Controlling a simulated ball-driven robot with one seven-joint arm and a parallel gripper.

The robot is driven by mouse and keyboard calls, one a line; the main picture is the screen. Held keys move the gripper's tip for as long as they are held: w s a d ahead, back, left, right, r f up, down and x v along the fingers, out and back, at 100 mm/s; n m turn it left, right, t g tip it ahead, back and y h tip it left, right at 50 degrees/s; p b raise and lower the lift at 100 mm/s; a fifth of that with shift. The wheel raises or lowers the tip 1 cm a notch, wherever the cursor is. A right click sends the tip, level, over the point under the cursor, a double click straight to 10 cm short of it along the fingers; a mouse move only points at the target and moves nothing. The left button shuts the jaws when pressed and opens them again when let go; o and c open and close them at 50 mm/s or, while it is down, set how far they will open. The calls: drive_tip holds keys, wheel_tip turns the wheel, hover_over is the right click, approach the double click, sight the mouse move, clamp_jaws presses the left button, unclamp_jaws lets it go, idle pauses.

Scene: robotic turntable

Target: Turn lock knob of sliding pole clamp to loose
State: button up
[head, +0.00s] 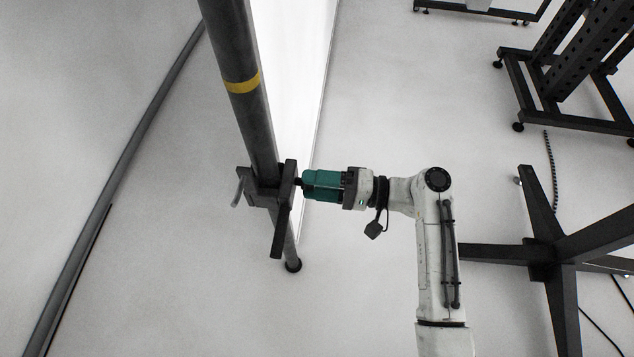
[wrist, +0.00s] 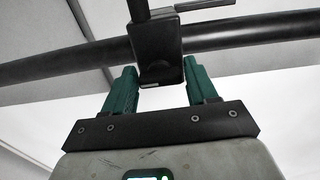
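The dark sliding pole clamp (head: 262,192) sits around the slanted grey pole (head: 243,100). A small grey lever (head: 238,192) sticks out at its left and a dark bar (head: 281,232) hangs from its right side. I cannot tell for sure which part is the lock knob. My gripper (head: 303,184) points left at the clamp's right side, very close to it. In the wrist view, the two teal fingers are spread, with the clamp's dark block (wrist: 157,52) showing between and beyond the fingertips. Contact cannot be made out.
A yellow band (head: 242,82) marks the pole above the clamp. A bright white panel (head: 305,75) stands behind it. A long dark rail (head: 120,170) runs at the left. Dark frames (head: 540,252) stand at the right. The floor between is mostly clear.

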drive_tip(key=o, duration=0.3)
drive_tip(key=d, duration=1)
drive_tip(key=shift+s+d+p, duration=0.15)
drive_tip(key=shift+d+p, duration=0.15)
drive_tip(key=shift+d, duration=0.1)
